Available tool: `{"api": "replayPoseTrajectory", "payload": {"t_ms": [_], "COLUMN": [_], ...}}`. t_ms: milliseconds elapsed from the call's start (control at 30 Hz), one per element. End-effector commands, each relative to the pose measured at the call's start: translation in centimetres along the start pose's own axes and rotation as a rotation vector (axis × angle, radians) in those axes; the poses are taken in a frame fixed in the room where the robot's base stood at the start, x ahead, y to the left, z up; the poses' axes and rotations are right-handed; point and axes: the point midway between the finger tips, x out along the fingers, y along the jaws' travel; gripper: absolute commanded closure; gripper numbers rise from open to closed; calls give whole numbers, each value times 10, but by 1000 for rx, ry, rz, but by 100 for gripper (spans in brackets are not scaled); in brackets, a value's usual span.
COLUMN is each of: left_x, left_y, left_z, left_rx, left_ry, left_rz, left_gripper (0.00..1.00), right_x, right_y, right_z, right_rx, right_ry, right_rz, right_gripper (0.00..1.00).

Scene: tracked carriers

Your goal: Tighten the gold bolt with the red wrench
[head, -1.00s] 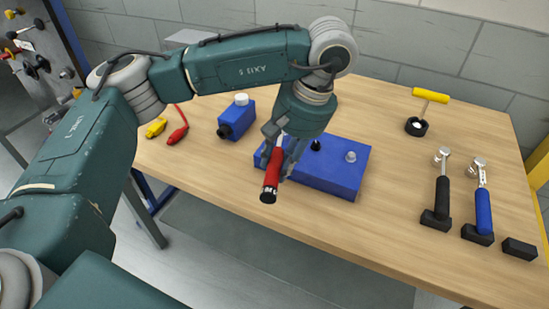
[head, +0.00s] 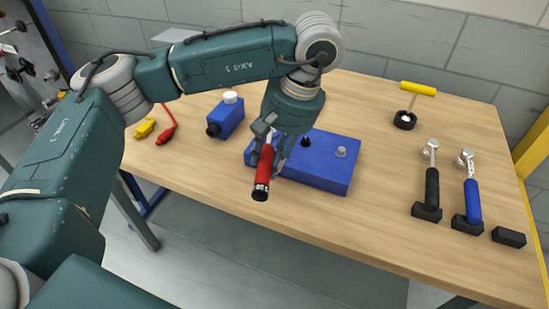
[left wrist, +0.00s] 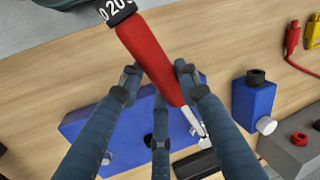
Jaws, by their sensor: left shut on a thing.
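My left gripper (head: 267,148) is shut on the red wrench (head: 264,168), low over the left part of the blue block (head: 325,175). The wrench's red handle slants toward me with its black end nearest. In the left wrist view, the red handle (left wrist: 153,50) with its numbered black band runs between my fingers (left wrist: 160,88), and its silver shaft points down right. The block (left wrist: 125,150) lies behind the fingers. A black bolt (head: 305,141) and a silver bolt (head: 341,152) stand on it. I cannot make out a gold bolt; my gripper covers the block's left part. My right gripper is out of view.
A blue bottle-like box (head: 228,118) stands left of the block, near red (head: 166,130) and yellow (head: 145,128) clips. Black-handled (head: 432,190) and blue-handled (head: 472,200) wrenches rest in holders at right, beside an empty-looking black holder (head: 508,237). A yellow-handled tool (head: 418,88) stands behind. The table's middle right is clear.

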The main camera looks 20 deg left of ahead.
Motion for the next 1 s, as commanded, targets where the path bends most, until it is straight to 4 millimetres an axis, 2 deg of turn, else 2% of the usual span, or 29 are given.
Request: {"api": "replayPoseTrajectory", "payload": {"t_ms": [1000], "left_x": [4], "left_y": [-15], "left_z": [0], "left_rx": [124], "left_ry": [35], "left_rz": [4], "left_gripper": [100], "right_x": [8], "right_y": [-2], "right_z": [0], "right_rx": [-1], "right_ry": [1], "right_rz": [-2], "right_gripper": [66]}}
